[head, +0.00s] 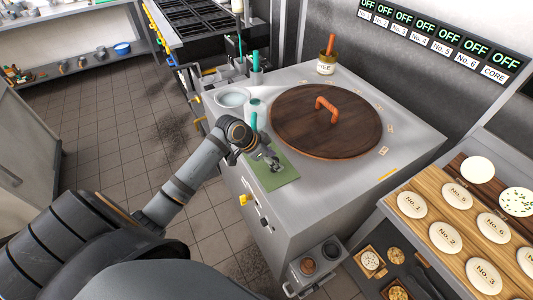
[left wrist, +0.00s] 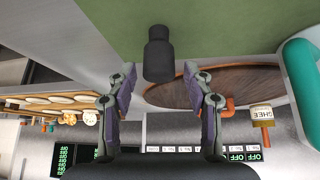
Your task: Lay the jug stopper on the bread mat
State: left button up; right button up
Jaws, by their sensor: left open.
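The jug stopper (left wrist: 158,60), a dark stepped cylinder, is against the green bread mat (left wrist: 230,25) in the left wrist view. I cannot tell whether it stands or lies. The bread mat (head: 268,182) also shows in the head view, on the near left part of the grey counter. My left gripper (head: 271,161) is low over the mat. In the left wrist view, my left gripper (left wrist: 160,85) has its fingers spread apart, with the stopper just ahead of the gap between them and not gripped. My right gripper is not in view.
A round wooden lid (head: 300,123) with an orange handle covers much of the counter. A wooden board (head: 425,222) with labelled dough rounds is at the right.

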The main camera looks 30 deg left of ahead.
pick_arm(q)
jog(key=p+v, duration=0.1)
jog(key=v, duration=1)
jog(key=shift+r, duration=0.1)
